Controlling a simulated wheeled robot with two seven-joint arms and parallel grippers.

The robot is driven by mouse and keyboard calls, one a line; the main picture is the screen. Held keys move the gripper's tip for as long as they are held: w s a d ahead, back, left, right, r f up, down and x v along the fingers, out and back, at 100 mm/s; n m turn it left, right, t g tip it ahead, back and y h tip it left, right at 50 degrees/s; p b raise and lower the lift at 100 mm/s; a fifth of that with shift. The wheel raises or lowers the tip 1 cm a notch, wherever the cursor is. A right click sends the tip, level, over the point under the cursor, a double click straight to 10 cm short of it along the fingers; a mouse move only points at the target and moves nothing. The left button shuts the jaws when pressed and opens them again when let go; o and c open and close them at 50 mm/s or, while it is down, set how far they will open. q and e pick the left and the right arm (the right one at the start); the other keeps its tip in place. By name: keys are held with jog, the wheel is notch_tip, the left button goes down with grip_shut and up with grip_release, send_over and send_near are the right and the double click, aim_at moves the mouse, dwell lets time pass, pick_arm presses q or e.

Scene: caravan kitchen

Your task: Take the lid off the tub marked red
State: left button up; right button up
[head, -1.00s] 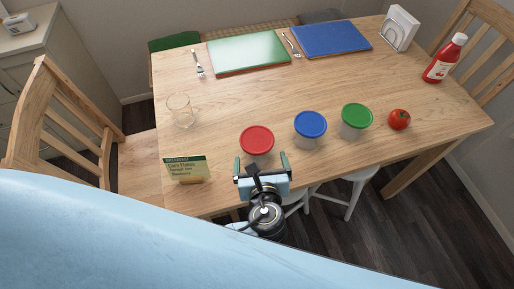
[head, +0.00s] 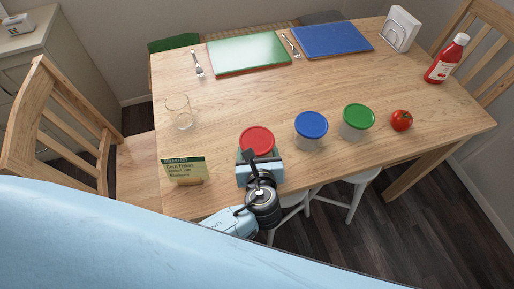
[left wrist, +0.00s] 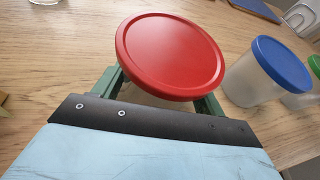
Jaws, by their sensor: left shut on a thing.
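The red-lidded tub stands at the table's near edge, with its round red lid (head: 257,140) on top. In the left wrist view the red lid (left wrist: 170,52) fills the upper middle and looks seated on the pale tub. My left gripper (head: 259,160) comes at the tub from the near side. In the left wrist view its green fingers (left wrist: 160,95) lie on either side of the tub, just under the lid's rim, shut on the tub's body. The fingertips are hidden by the lid. My right gripper is not in view.
A blue-lidded tub (head: 311,125) stands close to the right, then a green-lidded tub (head: 358,117) and a tomato (head: 401,121). A menu card (head: 183,170) and a glass (head: 180,112) are to the left. The table's middle (head: 260,95) is clear.

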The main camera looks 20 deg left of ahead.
aim_at(257, 143)
pick_arm(q)
jog(key=shift+r, duration=0.2)
notch_tip(257, 143, up, 4)
jog(key=shift+r+p, duration=0.2)
jog(key=shift+p, duration=0.85)
notch_tip(257, 143, up, 4)
jog(key=shift+r+p, duration=0.15)
jog(key=shift+p, duration=0.65)
jog(key=shift+r, duration=0.5)
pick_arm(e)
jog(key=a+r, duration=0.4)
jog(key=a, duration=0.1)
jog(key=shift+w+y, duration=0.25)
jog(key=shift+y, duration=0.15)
pick_arm(q)
jog(key=shift+o, duration=1.1)
jog(key=c, duration=0.6)
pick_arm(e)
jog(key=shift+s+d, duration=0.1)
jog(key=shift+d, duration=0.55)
